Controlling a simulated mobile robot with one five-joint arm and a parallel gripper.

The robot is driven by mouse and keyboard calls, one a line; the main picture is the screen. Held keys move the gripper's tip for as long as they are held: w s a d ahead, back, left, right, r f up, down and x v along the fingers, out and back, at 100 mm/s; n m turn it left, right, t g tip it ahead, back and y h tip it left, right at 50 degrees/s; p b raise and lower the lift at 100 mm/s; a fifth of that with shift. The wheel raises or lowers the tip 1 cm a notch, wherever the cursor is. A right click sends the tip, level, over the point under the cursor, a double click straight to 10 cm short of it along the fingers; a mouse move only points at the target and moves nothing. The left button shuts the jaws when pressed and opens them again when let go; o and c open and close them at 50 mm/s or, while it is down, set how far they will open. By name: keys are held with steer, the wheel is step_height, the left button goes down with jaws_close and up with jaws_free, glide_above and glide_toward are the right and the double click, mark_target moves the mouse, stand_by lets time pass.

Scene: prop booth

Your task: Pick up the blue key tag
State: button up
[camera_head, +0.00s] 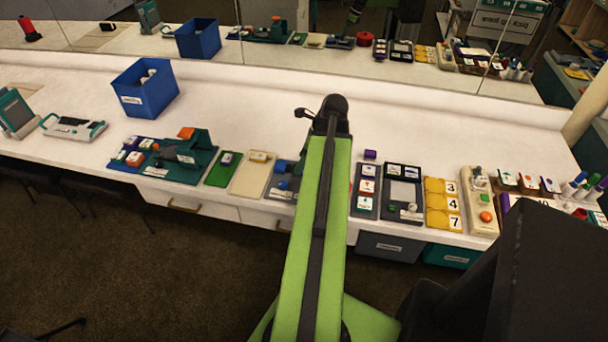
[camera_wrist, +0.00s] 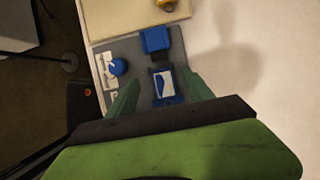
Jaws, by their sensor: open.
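A small blue piece with a white-and-blue label (camera_wrist: 163,84), which looks like the blue key tag, is on a grey board (camera_wrist: 128,48) in the wrist view. My gripper (camera_wrist: 160,97) is open, with one green finger on each side of its near part. Nothing is held, and I cannot tell whether the fingers touch it. A blue block (camera_wrist: 155,40) is just beyond the tag, and a blue knob (camera_wrist: 117,67) is to its left. In the head view the grey board (camera_head: 273,194) is partly hidden by my green arm, which also hides my gripper.
A cream board (camera_wrist: 110,18) adjoins the grey board. In the head view, a green board (camera_head: 217,178) and a dark teal fixture (camera_head: 190,165) stand left, and a grey board with cards (camera_head: 366,205) right. A blue bin (camera_head: 148,96) stands behind. The back counter is mostly clear.

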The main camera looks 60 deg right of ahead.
steer(key=b+x, duration=0.1)
steer(key=x, duration=0.1)
steer(key=b+x, duration=0.1)
steer(key=shift+d+f, duration=0.25)
steer(key=shift+f, duration=0.2)
steer(key=shift+a+r, duration=0.1)
steer(key=shift+r, duration=0.05)
jaws_close()
